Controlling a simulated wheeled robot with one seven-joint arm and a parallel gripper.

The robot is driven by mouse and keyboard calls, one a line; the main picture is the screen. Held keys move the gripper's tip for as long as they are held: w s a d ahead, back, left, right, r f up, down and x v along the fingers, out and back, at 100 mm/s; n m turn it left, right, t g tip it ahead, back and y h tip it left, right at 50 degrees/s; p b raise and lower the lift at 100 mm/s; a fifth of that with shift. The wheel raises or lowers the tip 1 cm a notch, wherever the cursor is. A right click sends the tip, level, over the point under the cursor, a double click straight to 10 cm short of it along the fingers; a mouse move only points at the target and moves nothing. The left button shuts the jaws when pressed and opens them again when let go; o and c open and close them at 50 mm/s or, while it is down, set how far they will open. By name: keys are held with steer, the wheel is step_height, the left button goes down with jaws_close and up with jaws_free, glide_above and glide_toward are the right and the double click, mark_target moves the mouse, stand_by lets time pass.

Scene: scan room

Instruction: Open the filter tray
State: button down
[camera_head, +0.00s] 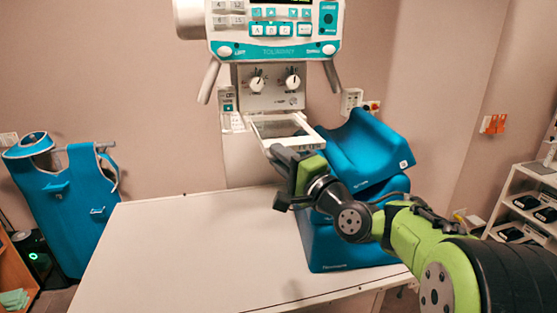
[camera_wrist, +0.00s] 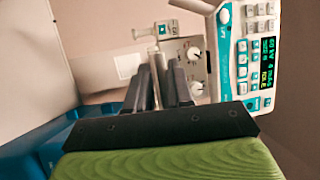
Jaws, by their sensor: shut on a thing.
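The filter tray (camera_head: 300,141) is a pale rectangular frame with a see-through middle. In the head view it sticks out towards me from under the X-ray head's collimator box (camera_head: 268,87), so it stands open at least partly. My gripper (camera_head: 279,153) is at the tray's front edge, shut on it. In the wrist view the dark fingers of my gripper (camera_wrist: 156,88) are close together around a thin pale part. The exact contact is largely hidden by the fingers.
The control panel (camera_head: 275,38) is above, with side handles. A blue cushioned support (camera_head: 362,150) stands close right of my gripper on the white table (camera_head: 190,250). The table's left side is clear. A blue apron (camera_head: 70,200) hangs at left; a shelf (camera_head: 525,205) is at right.

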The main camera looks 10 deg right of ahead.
steer(key=shift+s+r, duration=0.4)
steer(key=shift+s, duration=0.15)
steer(key=c, duration=1.2)
jaws_free()
steer(key=shift+s+f, duration=0.1)
steer(key=shift+f, duration=0.1)
steer(key=b+v, duration=1.3)
steer(key=v, duration=0.2)
steer(key=shift+s, duration=0.3)
